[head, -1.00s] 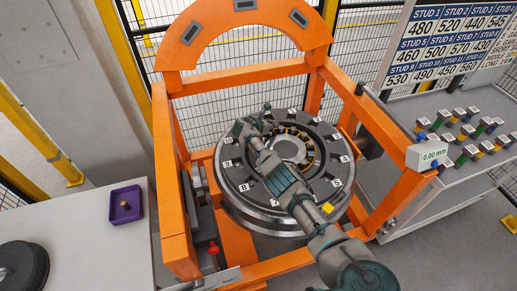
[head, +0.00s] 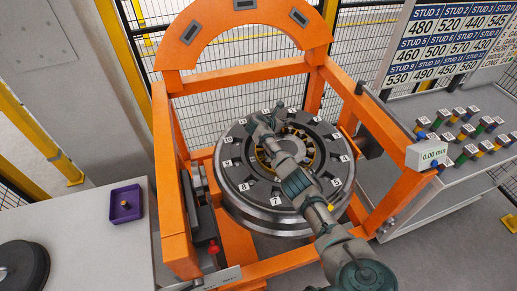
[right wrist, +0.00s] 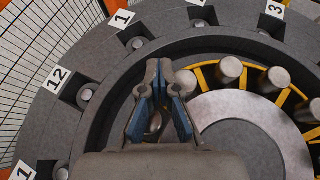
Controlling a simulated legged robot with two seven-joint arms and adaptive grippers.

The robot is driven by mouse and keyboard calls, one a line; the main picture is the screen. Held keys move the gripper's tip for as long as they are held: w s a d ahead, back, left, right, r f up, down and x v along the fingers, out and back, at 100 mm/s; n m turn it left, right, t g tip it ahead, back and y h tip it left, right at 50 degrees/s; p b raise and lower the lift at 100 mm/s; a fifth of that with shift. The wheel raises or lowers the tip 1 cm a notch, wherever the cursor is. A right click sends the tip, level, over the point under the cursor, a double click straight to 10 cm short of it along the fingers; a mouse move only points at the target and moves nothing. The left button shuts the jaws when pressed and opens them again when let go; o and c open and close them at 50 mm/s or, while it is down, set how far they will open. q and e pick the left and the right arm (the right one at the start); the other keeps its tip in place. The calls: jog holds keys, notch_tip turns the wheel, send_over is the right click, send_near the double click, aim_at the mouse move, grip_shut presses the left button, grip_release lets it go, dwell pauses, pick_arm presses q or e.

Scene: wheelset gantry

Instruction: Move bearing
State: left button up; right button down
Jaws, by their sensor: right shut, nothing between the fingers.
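The bearing, a yellow cage with several grey rollers, sits in the middle of the dark numbered wheel disc (head: 238,172). Its rollers (right wrist: 230,70) and cage (right wrist: 207,75) show at the right of the right wrist view, around a grey hub (right wrist: 240,108). My right gripper (head: 254,121) is over the far left part of the disc, with its arm crossing above the bearing and hiding part of it. In the right wrist view the gripper (right wrist: 158,72) is shut and empty, beside the bearing's rollers and near label 1. My left gripper is out of view.
An orange gantry frame (head: 174,160) surrounds the wheel. At left, a pale table (head: 80,235) bears a purple tray (head: 126,204) and a black disc (head: 22,266). At right are a bench with several coloured studs and a gauge (head: 434,154) reading 0.00 mm.

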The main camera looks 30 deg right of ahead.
jog(key=shift+s+d+f+m+g+b, duration=0.2)
jog(key=shift+s+d+m+g+b, duration=0.25)
jog(key=shift+d+g+b, duration=0.4)
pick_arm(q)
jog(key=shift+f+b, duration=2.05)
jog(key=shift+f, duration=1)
pick_arm(e)
jog(key=shift+s+d+m+g+h, duration=0.3)
jog(key=shift+s+d+m+g, duration=0.15)
jog(key=shift+m+g, duration=0.3)
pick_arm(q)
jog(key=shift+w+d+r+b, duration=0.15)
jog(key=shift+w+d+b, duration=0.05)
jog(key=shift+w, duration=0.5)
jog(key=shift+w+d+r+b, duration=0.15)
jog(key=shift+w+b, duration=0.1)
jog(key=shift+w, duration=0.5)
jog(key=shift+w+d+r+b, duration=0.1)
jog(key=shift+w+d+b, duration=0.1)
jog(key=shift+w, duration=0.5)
pick_arm(e)
jog(key=shift+s+d+r+m, duration=0.1)
jog(key=shift+s+r+m, duration=0.1)
jog(key=shift+m, duration=0.2)
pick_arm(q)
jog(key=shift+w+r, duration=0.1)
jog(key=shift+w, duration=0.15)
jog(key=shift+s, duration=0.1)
